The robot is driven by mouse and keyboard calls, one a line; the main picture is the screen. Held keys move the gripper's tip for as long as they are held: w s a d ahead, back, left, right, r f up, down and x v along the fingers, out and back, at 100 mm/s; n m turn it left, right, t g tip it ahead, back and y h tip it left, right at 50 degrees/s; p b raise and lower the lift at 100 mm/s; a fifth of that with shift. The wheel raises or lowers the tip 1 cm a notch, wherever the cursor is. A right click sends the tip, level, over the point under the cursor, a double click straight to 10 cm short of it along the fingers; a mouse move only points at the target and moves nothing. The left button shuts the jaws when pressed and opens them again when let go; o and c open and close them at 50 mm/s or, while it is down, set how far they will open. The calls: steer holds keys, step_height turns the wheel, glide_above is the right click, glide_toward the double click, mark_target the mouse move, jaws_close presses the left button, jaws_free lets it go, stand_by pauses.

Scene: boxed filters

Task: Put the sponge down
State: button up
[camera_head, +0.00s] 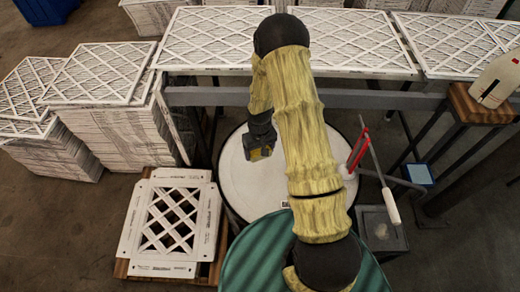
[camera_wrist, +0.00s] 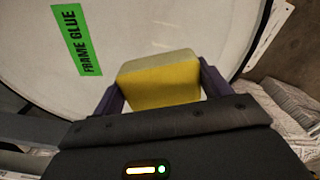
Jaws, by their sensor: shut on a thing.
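The sponge (camera_wrist: 158,88) is a yellow block with a paler face, held between the two dark purple fingers of my gripper (camera_wrist: 161,84) in the wrist view. In the head view my gripper (camera_head: 259,147) points down over the white round drum top (camera_head: 236,183), with a little of the yellow sponge (camera_head: 257,153) showing at its tip. I cannot tell whether the sponge touches the drum top. The wrist view shows a green "FRAME GLUE" label (camera_wrist: 77,40) on the white surface, left of the sponge.
A white lattice filter frame (camera_head: 170,222) lies on a wooden stand at left. Stacked filters (camera_head: 100,75) stand behind it. A long table of filters (camera_head: 210,40) runs along the back. A red-and-white tool (camera_head: 359,148) is at the drum's right edge. A green drum (camera_head: 255,258) is in front.

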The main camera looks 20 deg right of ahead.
stand_by(0.3)
steer(key=shift+a+f, duration=0.15)
steer(key=shift+f, duration=0.15)
steer(key=shift+s+a+f+m+b, duration=0.25)
steer(key=shift+s+f+m+b, duration=0.15)
steer(key=shift+m+b, duration=0.35)
steer(key=shift+r, duration=0.1)
steer(key=shift+d, duration=0.1)
